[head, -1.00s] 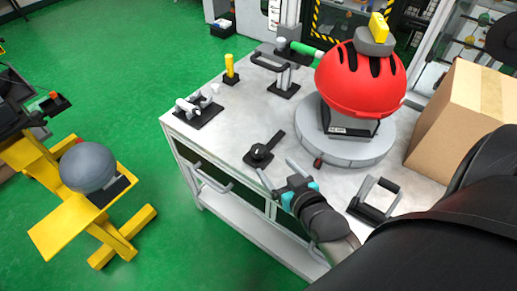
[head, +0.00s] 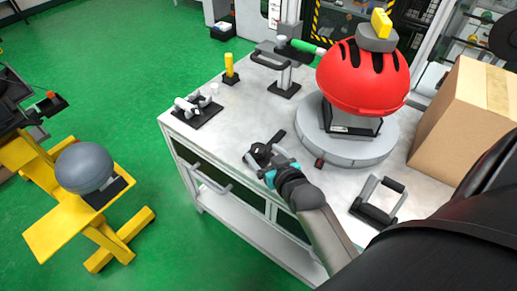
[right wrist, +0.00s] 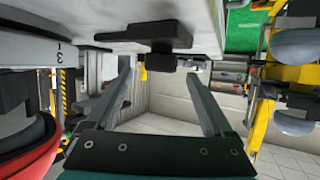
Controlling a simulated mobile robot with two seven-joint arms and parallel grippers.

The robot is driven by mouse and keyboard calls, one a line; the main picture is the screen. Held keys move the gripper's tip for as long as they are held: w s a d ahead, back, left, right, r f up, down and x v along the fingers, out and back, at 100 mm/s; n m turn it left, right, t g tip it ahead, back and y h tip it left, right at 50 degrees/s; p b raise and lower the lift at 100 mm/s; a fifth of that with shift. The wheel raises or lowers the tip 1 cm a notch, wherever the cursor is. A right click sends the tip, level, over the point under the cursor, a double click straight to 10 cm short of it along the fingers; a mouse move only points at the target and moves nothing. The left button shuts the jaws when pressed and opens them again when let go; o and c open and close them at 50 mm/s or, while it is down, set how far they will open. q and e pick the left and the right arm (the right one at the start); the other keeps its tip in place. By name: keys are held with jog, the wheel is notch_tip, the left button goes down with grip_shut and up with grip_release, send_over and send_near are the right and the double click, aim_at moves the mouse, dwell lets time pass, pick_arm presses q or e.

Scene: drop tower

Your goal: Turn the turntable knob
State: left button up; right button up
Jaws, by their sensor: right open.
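The round grey turntable (head: 345,150) stands on the workbench and bears a red helmet (head: 362,78) on a dark stand. A small dark red knob (head: 319,163) shows at its front rim. A black knob with a flat black bar (head: 277,136) lies on the bench left of the turntable. My right gripper (head: 259,152) is open at this black knob and partly hides it in the head view. In the right wrist view, the black knob (right wrist: 161,50) lies beyond and between the spread fingers (right wrist: 158,72); contact cannot be told. My left gripper is not in view.
A black handle frame (head: 378,203) and a cardboard box (head: 465,120) stand at the bench's right. A clamp fixture (head: 196,112), a yellow post (head: 230,70) and a green-handled stand (head: 287,75) are farther back. A yellow stand (head: 60,225) with a grey helmet is left of the bench.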

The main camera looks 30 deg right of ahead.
aim_at(260, 149)
jog(key=shift+b+x, duration=0.35)
jog(key=shift+x, duration=1.6)
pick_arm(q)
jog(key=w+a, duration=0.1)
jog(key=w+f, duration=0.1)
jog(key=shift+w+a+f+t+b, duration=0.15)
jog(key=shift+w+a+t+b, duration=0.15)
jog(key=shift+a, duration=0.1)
pick_arm(e)
jog(key=shift+w+d+f, duration=0.1)
jog(key=shift+w, duration=0.1)
jog(key=shift+c, duration=0.4)
